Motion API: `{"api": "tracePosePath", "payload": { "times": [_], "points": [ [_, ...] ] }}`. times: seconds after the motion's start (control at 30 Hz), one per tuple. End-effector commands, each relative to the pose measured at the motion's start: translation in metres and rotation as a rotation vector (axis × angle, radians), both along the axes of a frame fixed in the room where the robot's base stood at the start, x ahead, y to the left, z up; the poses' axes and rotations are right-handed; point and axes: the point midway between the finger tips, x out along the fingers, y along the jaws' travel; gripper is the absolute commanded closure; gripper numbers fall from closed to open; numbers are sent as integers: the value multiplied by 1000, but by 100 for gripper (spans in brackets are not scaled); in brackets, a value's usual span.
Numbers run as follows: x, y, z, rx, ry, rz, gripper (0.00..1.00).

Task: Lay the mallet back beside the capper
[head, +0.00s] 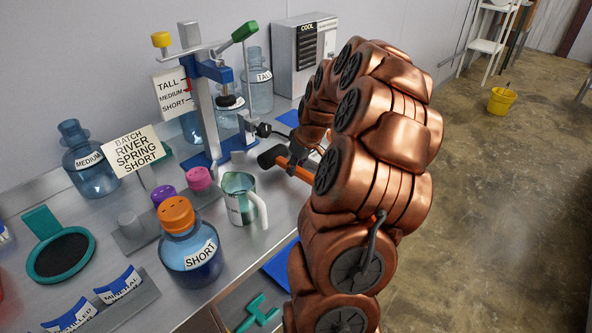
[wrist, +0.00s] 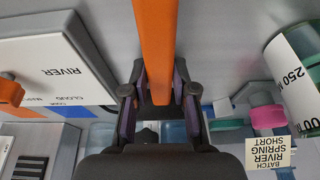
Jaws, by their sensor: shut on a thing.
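My gripper (head: 308,163) is shut on the orange handle of the mallet (head: 297,168). The mallet's dark head (head: 271,156) points left, just in front and right of the capper's base. I cannot tell whether it touches the bench. The capper (head: 203,95) is a grey post with a blue arm and base and a green lever, standing at the back of the bench. In the wrist view the orange handle (wrist: 155,45) runs up between my fingers (wrist: 160,95); the mallet head is not clearly visible there. My arm hides part of the bench at right.
A measuring jug (head: 240,198) stands just in front of the mallet head. A blue SHORT jug (head: 190,250) with an orange cap and pink and purple caps (head: 198,178) stand left of it. A grey COOL unit (head: 303,55) is at the back.

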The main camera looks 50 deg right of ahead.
Motion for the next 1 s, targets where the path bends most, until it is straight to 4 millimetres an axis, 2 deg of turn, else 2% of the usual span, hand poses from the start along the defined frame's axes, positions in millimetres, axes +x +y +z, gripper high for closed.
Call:
{"api": "tracePosePath", "payload": {
  "times": [0.23, 0.6, 0.63, 0.87, 1.0],
  "points": [
    [0, 0, -21, 0, -2, -2, 100],
    [0, -1, -26, -2, -4, -2, 100],
    [0, -1, -25, -2, -3, -1, 71],
    [0, 0, -25, -2, -3, -2, 48],
    [0, 0, -25, -2, -3, -2, 48]
  ]
}}
